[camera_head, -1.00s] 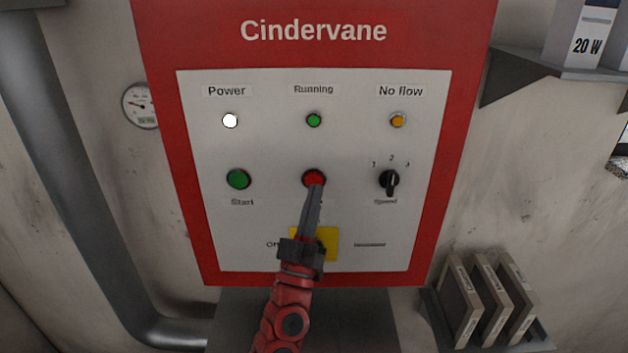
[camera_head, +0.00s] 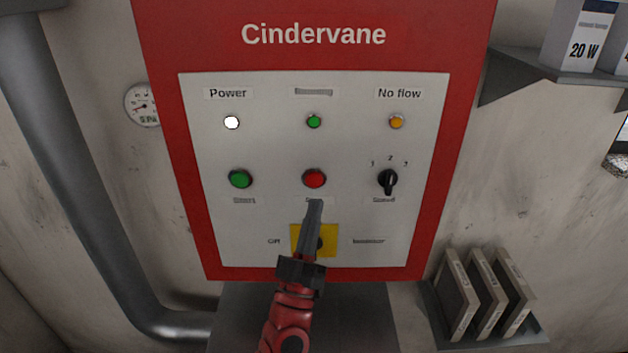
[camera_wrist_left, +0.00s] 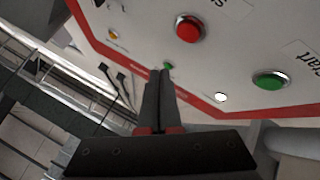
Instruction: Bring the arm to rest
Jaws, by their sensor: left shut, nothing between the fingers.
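My left arm and left gripper (camera_head: 314,206) come up from the bottom of the head view in front of the red-framed Cindervane panel (camera_head: 260,220). The gripper is shut and empty. Its tips show just below the red button (camera_head: 314,179), over the label under it. The gripper partly hides the yellow plate (camera_head: 330,233) with a dark switch. In the left wrist view the shut fingers (camera_wrist_left: 161,75) point toward the panel, with the red button (camera_wrist_left: 189,27) and green Start button (camera_wrist_left: 269,79) beyond them. My right gripper is not in view.
The speed knob (camera_head: 388,180) sits right of the red button. The white Power lamp (camera_head: 232,122) looks lit. A grey pipe (camera_head: 85,210) and a gauge (camera_head: 143,105) are at left. A shelf with boxes (camera_head: 577,40) and a rack of binders (camera_head: 488,297) are at right.

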